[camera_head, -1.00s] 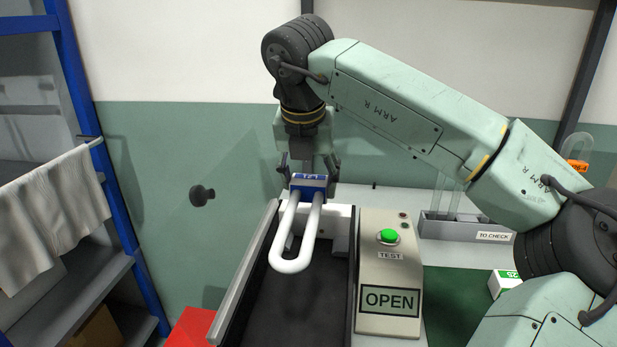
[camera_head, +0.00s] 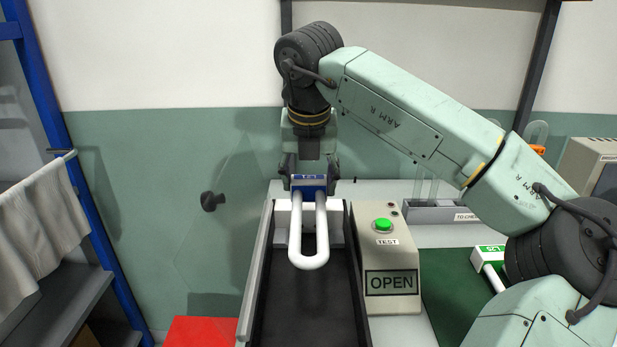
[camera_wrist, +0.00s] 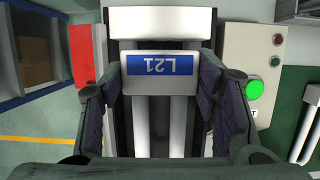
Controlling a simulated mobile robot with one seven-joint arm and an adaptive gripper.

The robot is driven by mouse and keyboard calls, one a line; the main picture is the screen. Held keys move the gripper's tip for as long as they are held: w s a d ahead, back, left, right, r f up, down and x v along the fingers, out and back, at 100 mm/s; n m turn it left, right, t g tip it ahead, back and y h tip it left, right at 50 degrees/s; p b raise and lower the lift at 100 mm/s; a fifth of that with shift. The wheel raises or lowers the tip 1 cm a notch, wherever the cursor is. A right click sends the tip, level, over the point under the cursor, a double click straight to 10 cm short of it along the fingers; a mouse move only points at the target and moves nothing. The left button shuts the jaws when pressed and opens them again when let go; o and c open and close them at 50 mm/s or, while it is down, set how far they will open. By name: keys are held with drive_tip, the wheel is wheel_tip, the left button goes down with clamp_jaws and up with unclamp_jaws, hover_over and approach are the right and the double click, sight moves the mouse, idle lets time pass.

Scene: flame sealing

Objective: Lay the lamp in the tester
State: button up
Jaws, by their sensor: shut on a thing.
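The lamp (camera_head: 309,252) is a white U-shaped tube with a blue-and-white base marked L21, which reads upside down in the wrist view (camera_wrist: 162,70). My gripper (camera_head: 309,172) is shut on the lamp's base, with one finger on each side. The lamp hangs over the back of the tester's dark, open tray (camera_head: 306,312), its U bend toward the camera. A white block (camera_head: 338,222) stands at the tray's back, behind the lamp. The tester's panel (camera_head: 398,260) has a lit green TEST button (camera_head: 383,225) and an OPEN sign (camera_head: 391,282). I cannot tell whether the lamp touches the tester.
A grey TO CHECK rack (camera_head: 440,212) holding clear tubes stands back right. Another lamp with a green-labelled base (camera_head: 488,256) lies on the green mat (camera_head: 450,298). A red box (camera_head: 200,331) is at the lower left. A shelf with a white cloth (camera_head: 38,220) is farther left.

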drive_tip(key=shift+f+b, duration=2.9)
drive_tip(key=shift+f, duration=1.65)
drive_tip(key=shift+b+x, duration=0.85)
drive_tip(key=shift+x, duration=0.35)
drive_tip(key=o, duration=1.5)
drive_tip(key=shift+c, duration=0.2)
drive_tip(key=v, duration=1.2)
